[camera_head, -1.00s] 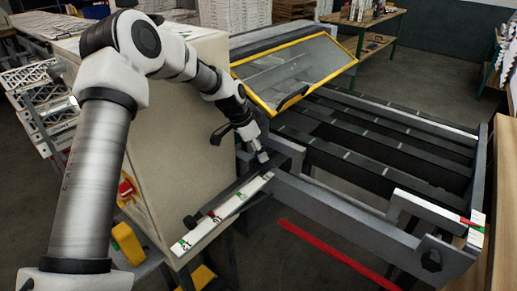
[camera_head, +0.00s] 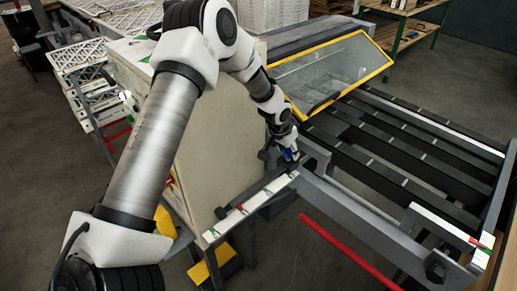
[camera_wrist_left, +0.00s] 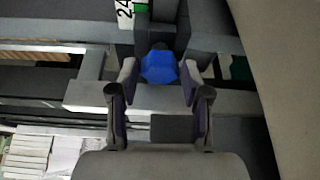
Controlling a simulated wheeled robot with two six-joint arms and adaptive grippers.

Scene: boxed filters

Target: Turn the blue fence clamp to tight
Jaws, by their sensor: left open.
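The blue fence clamp (camera_wrist_left: 160,67) is a faceted blue knob on a dark grey mount in the left wrist view. In the head view only a small patch of blue (camera_head: 291,155) shows at the gripper's tip. My left gripper (camera_wrist_left: 158,82) is open, with one fingertip on each side of the knob and gaps visible between. In the head view my left gripper (camera_head: 289,152) points down at the right end of the white scale strip. My right gripper is in neither view.
A white scale strip (camera_head: 250,205) with green marks runs beside the clamp. A yellow-framed clear guard (camera_head: 335,72) is behind the gripper. A red bar (camera_head: 350,252) lies at front right.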

